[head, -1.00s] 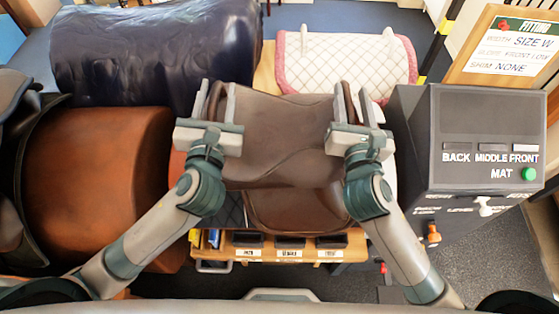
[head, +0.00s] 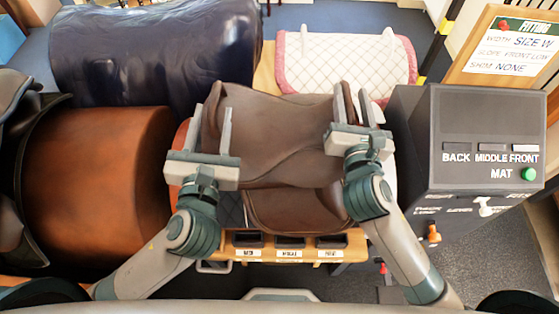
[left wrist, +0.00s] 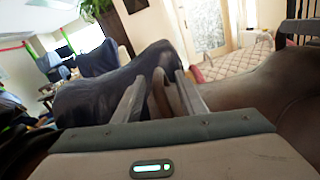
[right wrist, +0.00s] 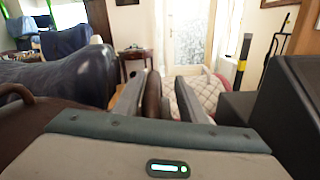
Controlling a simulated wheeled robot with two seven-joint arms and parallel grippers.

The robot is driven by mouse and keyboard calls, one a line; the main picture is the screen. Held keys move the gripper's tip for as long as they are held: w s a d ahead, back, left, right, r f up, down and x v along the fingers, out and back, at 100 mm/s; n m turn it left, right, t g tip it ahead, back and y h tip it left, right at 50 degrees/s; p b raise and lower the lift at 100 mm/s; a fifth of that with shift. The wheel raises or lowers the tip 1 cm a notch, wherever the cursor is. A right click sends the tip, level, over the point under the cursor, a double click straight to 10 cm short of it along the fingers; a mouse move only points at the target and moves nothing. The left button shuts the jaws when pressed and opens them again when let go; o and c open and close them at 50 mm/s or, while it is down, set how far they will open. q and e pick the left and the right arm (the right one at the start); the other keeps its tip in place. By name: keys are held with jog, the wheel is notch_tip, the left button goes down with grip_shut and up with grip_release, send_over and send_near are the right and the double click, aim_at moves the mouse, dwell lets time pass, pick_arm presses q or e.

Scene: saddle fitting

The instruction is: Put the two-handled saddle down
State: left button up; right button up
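The brown two-handled saddle (head: 275,130) lies in the middle of the head view, over a support that is mostly hidden. One handle (head: 212,105) rises at its left end and one (head: 346,102) at its right end.
A dark blue covered form (head: 155,50) and a white quilted pad with pink edging (head: 345,62) lie behind. A rust-brown form (head: 95,165) is at left. A grey button box (head: 470,135) stands close at right, below a fitting card (head: 515,45). Labelled bins (head: 290,242) are in front.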

jog(key=shift+s, duration=3.8)
pick_arm(q)
jog(key=shift+s, duration=0.15)
pick_arm(e)
jog(key=shift+s, duration=0.1)
